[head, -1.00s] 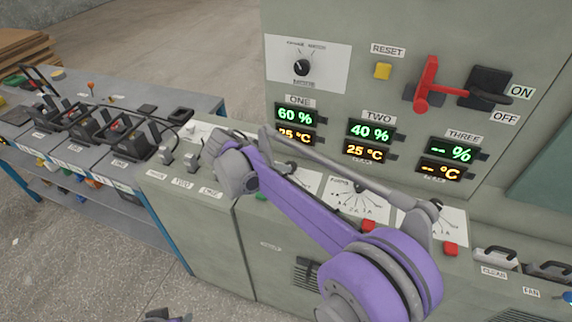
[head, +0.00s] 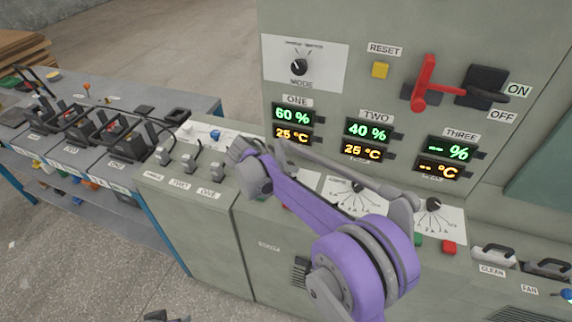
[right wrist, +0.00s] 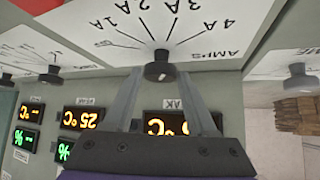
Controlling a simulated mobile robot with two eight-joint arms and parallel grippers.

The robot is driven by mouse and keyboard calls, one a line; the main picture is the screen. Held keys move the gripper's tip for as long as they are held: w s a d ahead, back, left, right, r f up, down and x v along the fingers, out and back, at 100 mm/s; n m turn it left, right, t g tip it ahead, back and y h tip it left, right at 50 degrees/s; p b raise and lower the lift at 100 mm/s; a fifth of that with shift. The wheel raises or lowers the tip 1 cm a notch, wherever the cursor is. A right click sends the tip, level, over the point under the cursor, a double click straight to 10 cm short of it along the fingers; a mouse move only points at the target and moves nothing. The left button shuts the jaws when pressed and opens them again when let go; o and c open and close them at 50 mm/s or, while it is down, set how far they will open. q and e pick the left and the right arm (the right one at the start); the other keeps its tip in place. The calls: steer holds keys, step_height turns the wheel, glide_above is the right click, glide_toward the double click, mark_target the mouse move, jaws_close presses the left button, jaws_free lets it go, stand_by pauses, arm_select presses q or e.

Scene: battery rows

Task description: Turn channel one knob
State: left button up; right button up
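In the right wrist view, which is upside down, a small dark round knob (right wrist: 160,66) sits on a white dial plate marked AMPS with 1A to 4A. It lies on the channel one side of the row. My right gripper (right wrist: 160,78) is open, with one finger on each side of this knob and narrow gaps visible. In the head view, my purple right arm covers the channel one dial, and the right fingertips are hidden. The channel one display (head: 292,124) reads 60 % and 25 °C. Only a dark bit of my left gripper (head: 165,316) shows at the bottom edge.
The channel two knob (head: 358,187) and channel three knob (head: 433,203) stand to the right. Red button (head: 449,248) and green button (head: 418,239) lie below them. Several small toggle switches (head: 190,166) and a blue knob (head: 215,135) are left of my wrist. A red lever (head: 425,82) projects above.

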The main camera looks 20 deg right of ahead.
jaws_close()
steer(key=shift+n, duration=0.4)
steer(key=n+t+y, duration=0.2)
steer(key=n, duration=0.1)
steer(key=n+y, duration=0.1)
steer(key=shift+s+d+n+t+b, duration=0.25)
steer(key=shift+n+t+b, duration=0.05)
steer(key=shift+t+b, duration=0.1)
steer(key=n+y, duration=0.2)
steer(key=n, duration=0.1)
steer(key=n+t+y, duration=0.1)
steer(key=n+y, duration=0.1)
steer(key=shift+d+b, duration=0.3)
steer(key=shift+b, duration=0.05)
steer(key=n+y, duration=0.2)
steer(key=n, duration=0.1)
steer(key=shift+d+n+y, duration=0.15)
steer(key=shift+n+y, duration=0.25)
steer(key=shift+n+g+y+p, duration=0.75)
steer(key=shift+n+y, duration=0.65)
steer(key=shift+n, duration=0.6)
